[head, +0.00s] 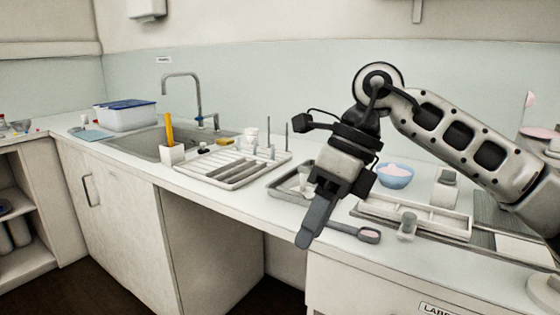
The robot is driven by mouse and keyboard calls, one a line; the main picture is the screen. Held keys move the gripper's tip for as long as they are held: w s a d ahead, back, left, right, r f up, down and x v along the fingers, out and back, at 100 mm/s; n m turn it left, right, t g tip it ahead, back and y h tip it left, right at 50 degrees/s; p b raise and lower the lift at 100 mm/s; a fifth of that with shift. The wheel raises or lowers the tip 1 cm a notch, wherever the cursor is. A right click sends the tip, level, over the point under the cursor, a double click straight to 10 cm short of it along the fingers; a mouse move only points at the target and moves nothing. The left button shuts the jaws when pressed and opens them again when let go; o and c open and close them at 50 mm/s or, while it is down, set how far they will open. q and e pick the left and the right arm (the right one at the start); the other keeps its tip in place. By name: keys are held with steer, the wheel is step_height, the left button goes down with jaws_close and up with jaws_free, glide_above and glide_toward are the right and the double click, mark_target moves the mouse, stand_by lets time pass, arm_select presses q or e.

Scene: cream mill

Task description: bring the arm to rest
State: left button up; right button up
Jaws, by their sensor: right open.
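My right arm comes in from the right, and its gripper (308,236) points down over the front edge of the counter. My left gripper is not in view.
A metal tray (283,187) and a blue bowl of pinkish powder (394,175) stand behind the gripper. A white divided tray (440,217) lies to the right. A drying rack (232,171), sink and tap (197,92) are at the left. Open space lies below the counter.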

steer(key=s+a+m+g+y+p, duration=0.1)
steer(key=s+a+m+g+y, duration=0.3)
steer(key=s+a+y, duration=0.6)
steer(key=w+d+f+m+t+h+p, duration=0.1)
steer(key=w+d+f+m+t, duration=0.25)
steer(key=m+t, duration=0.6)
steer(key=w+d+f+m+t+h+p, duration=0.1)
steer(key=w+d+f+m+t, duration=0.25)
steer(key=m+t, duration=0.65)
steer(key=w+d+f+m+t+h, duration=0.1)
steer(key=w+d+f+m+t, duration=0.25)
steer(key=m, duration=1.05)
arm_select(q)
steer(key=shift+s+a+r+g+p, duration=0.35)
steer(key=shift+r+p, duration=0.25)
steer(key=shift+p, duration=0.1)
arm_select(e)
steer(key=s+d+f+m+g+h, duration=0.3)
steer(key=s+f, duration=0.4)
steer(key=f, duration=0.3)
steer(key=s+d+f+m+g+h, duration=0.3)
steer(key=s+d+f+m+h, duration=0.2)
steer(key=s+f, duration=0.3)
step_height(320, 180, down, 2)
steer(key=shift+s+d+f+m, duration=0.2)
steer(key=shift+d+m, duration=0.05)
steer(key=shift+m, duration=0.4)
